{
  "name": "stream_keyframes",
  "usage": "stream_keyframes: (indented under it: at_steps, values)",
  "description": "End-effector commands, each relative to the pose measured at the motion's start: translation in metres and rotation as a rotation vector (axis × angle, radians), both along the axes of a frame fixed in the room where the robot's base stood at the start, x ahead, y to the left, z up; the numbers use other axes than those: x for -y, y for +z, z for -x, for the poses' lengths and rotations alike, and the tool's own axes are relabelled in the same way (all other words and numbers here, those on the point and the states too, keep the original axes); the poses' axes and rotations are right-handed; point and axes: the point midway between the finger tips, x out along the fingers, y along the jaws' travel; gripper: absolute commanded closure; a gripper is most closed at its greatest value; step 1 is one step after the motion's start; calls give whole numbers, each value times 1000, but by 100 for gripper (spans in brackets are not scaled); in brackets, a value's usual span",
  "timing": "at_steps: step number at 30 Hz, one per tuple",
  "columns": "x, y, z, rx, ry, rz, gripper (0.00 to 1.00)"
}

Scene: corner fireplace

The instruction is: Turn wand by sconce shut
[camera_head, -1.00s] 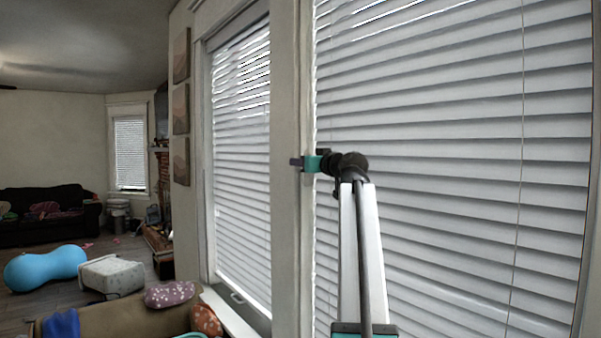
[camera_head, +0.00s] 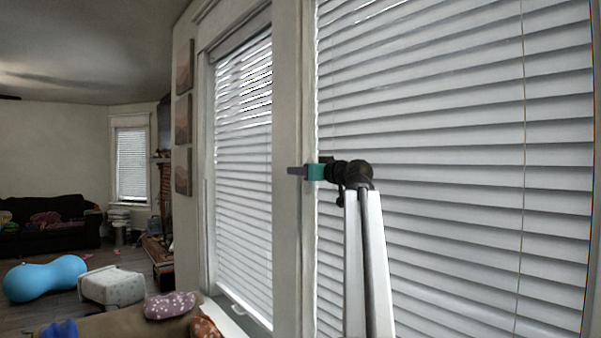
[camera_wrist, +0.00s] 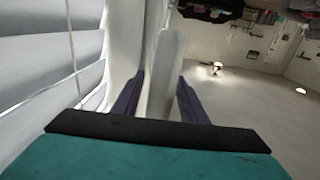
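White slatted blinds (camera_head: 440,150) fill the large window at the right in the head view, with a thin vertical cord or wand (camera_head: 524,150) in front of them. I cannot tell which it is. A similar pale thin line (camera_wrist: 72,45) hangs by the slats in the wrist view. My gripper (camera_head: 293,171) is at the post left of these blinds, level with their middle. In the wrist view its two dark fingers (camera_wrist: 160,88) stand apart, and a pale upright strip (camera_wrist: 165,75) shows between or beyond them. I cannot tell what it is. A small lit lamp (camera_wrist: 217,67) shows farther off.
A second window with blinds (camera_head: 243,170) is left of the post (camera_head: 287,230). Below are a brown couch (camera_head: 120,325) with cushions, a pale ottoman (camera_head: 112,288) and a blue peanut ball (camera_head: 45,277). A dark sofa (camera_head: 45,222) stands far back.

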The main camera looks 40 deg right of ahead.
Motion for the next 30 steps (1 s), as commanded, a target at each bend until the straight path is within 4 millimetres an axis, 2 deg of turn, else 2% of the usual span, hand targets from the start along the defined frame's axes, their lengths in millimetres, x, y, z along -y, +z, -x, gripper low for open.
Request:
stream_keyframes:
  at_steps: [8,14,30]
  values:
    - [0,-1,3,-1,-1,0,61]
    - [-3,-1,18,1,-2,1,61]
    - [-15,-2,100,1,-3,1,61]
